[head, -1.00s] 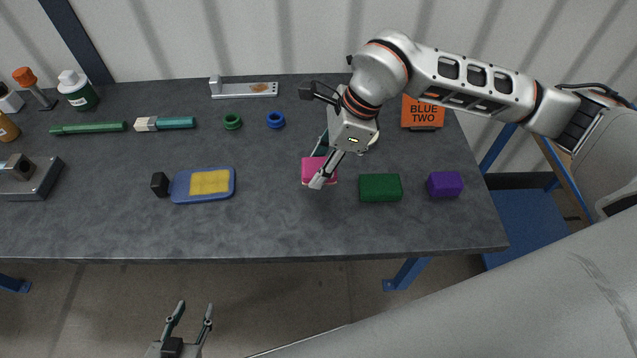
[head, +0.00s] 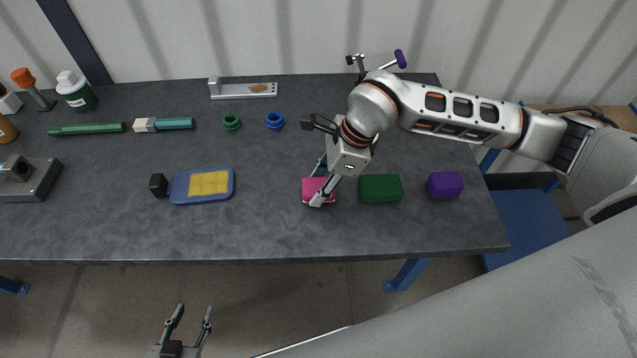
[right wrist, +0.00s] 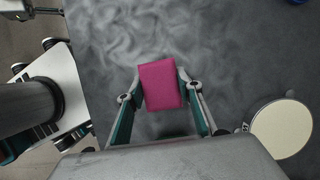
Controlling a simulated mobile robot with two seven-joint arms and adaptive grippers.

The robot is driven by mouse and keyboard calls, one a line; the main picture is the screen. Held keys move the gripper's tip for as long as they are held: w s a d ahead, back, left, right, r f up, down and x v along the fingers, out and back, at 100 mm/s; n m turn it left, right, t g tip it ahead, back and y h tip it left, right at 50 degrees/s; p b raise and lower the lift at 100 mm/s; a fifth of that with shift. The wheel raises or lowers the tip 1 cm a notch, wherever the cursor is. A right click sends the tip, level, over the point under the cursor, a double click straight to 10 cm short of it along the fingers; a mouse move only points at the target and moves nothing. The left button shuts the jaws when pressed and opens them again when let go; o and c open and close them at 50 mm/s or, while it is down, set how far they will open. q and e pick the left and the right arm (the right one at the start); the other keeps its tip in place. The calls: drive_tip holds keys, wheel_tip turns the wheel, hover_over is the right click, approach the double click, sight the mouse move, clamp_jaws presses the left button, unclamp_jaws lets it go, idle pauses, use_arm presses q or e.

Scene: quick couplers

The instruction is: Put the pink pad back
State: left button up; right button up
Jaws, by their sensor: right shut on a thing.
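The pink pad (head: 327,187) is a small flat block in the head view, left of the green block (head: 380,188). My right gripper (head: 322,186) is shut on it, with a finger on each side. The pad also shows between the two fingers in the right wrist view (right wrist: 160,85). I cannot tell whether it touches the table or hangs just above it. My left gripper (head: 194,307) is open and empty, low in the head view in front of the table edge.
A purple block (head: 445,185) lies right of the green one. A blue tray with a yellow pad (head: 209,183) lies to the left, with bare table between. Green (head: 231,122) and blue (head: 275,120) rings lie behind. A round pale-topped thing (right wrist: 282,128) stands beside the right gripper.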

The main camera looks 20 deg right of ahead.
drive_tip(key=o, duration=1)
